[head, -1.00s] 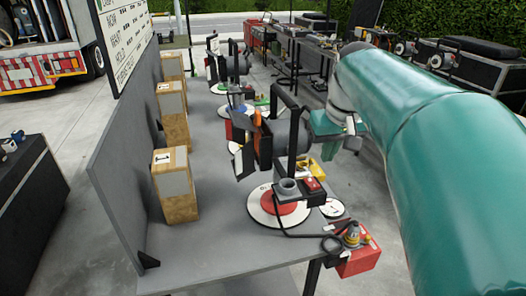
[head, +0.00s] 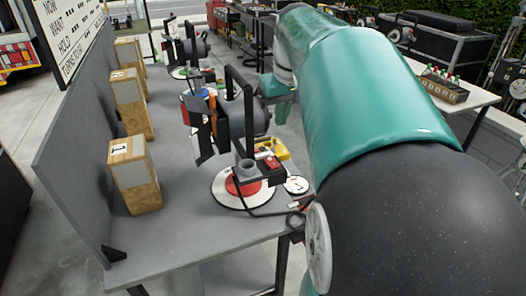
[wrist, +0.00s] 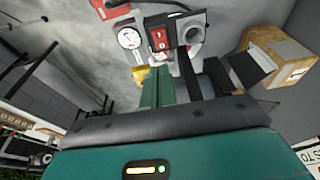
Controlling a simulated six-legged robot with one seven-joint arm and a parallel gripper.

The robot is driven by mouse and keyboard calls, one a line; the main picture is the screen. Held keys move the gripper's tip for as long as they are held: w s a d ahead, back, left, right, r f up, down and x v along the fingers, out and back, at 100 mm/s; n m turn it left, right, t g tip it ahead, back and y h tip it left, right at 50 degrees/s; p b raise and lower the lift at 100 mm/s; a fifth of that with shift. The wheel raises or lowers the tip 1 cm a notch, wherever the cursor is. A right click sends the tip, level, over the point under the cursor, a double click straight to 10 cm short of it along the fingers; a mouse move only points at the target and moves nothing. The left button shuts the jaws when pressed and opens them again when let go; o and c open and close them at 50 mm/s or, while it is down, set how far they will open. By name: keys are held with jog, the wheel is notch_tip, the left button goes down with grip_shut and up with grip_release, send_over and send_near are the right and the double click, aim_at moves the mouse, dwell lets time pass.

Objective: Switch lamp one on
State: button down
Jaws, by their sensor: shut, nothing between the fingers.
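Lamp one (head: 240,118) is the nearest lamp on the grey table, a dark lamp head with barn doors in an upright black yoke. It stands over a white disc with a red centre (head: 233,186). A small red switch box (head: 268,161) sits at its foot; in the wrist view the red switch face (wrist: 158,39) shows small white marks. My gripper (head: 276,88) is beside the lamp's right side in the head view, partly hidden by my arm. In the wrist view its teal fingers (wrist: 158,78) are together and empty, pointing towards the switch box. I cannot tell if they touch anything.
A box marked 1 (head: 134,175) stands left of the lamp, with more boxes behind. Further lamps (head: 185,45) stand along the table. A yellow item (head: 272,149) lies by the switch box. A round white dial (wrist: 130,38) lies near it. A cable runs to the table edge.

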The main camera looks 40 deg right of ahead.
send_near(275, 165)
jog(key=x, duration=0.5)
jog(key=shift+w+f, duration=0.15)
jog(key=shift+f, duration=0.6)
jog(key=shift+f, duration=0.1)
jog(key=shift+s+a+f+t, duration=0.1)
jog(key=shift+s+f+t, duration=0.15)
jog(key=shift+f+t, duration=0.2)
jog(key=shift+w+r, duration=0.1)
jog(key=shift+w, duration=0.05)
jog(key=shift+r, duration=0.8)
